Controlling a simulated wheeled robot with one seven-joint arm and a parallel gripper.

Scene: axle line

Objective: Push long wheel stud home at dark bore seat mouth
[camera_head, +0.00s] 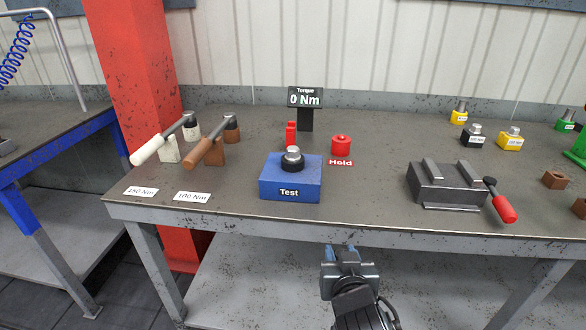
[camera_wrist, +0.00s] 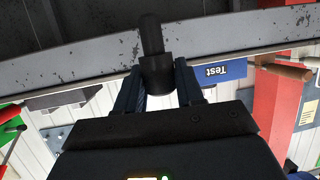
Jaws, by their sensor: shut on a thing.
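My gripper (camera_head: 340,254) is in front of the bench's front edge in the head view, low and right of the blue Test block. In the wrist view my gripper (camera_wrist: 160,72) is shut on a dark stud (camera_wrist: 151,36). The stud has a narrow round shank and a wider collar between the two blue-black fingers. Its shank points away from the palm. The stud cannot be made out in the head view. I cannot pick out a dark bore seat mouth for certain in either view.
The bench top (camera_head: 375,200) carries a blue Test block (camera_head: 290,180), a red Hold button (camera_head: 341,146), a torque display (camera_head: 305,98) reading 0 Nm, two wrenches at left and a dark vise (camera_head: 445,186) with a red handle. A red column (camera_head: 135,70) stands behind left.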

